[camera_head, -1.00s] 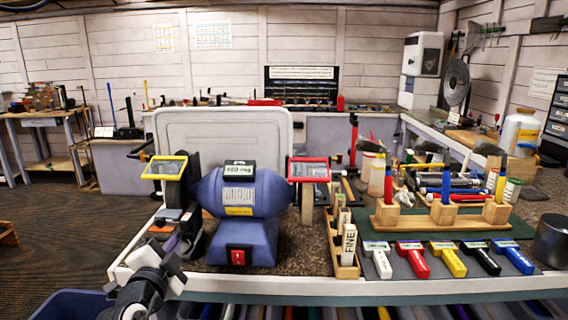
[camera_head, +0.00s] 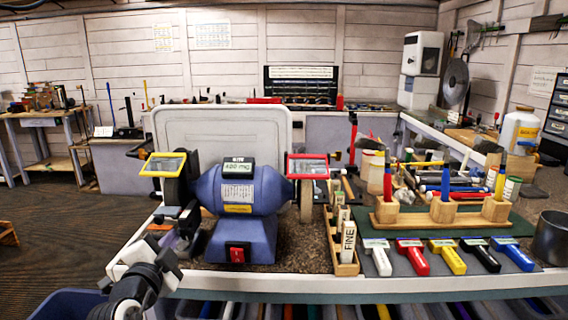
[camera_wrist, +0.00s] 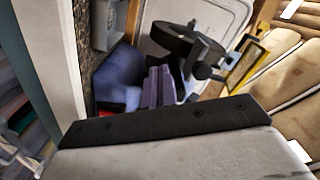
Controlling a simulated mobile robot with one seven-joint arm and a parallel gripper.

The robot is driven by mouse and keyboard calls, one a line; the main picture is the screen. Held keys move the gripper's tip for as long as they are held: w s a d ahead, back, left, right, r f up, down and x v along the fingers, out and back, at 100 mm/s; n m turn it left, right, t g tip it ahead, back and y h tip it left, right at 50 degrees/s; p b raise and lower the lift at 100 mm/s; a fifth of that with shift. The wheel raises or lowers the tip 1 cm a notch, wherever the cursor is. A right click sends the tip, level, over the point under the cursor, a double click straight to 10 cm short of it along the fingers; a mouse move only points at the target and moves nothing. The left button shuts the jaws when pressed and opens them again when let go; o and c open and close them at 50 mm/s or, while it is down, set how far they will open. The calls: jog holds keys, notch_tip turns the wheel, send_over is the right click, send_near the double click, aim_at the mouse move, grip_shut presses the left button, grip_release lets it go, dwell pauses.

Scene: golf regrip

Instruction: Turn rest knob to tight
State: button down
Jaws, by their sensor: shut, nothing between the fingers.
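The bench grinder (camera_head: 240,190) is blue, with a wheel at each end and a yellow-framed shield (camera_head: 164,165) over the left wheel. In the wrist view a dark knob with a short lever (camera_wrist: 205,72) shows beside the round black wheel part (camera_wrist: 185,40). I cannot read whether the knob is tight.
The bench front edge (camera_head: 350,285) runs below the grinder. A wooden tray with a FINE block (camera_head: 348,240) stands right of it. Several coloured-handled tools lie further right. A pale board (camera_head: 225,130) stands behind the grinder. The floor at left (camera_head: 60,240) is open.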

jog(key=shift+s+a+f+b, duration=0.1)
jog(key=shift+s+a+b, duration=0.1)
jog(key=shift+s, duration=1.25)
jog(key=shift+s+a+f+b, duration=0.1)
jog(key=shift+s+b, duration=0.05)
jog(key=shift+s, duration=1.3)
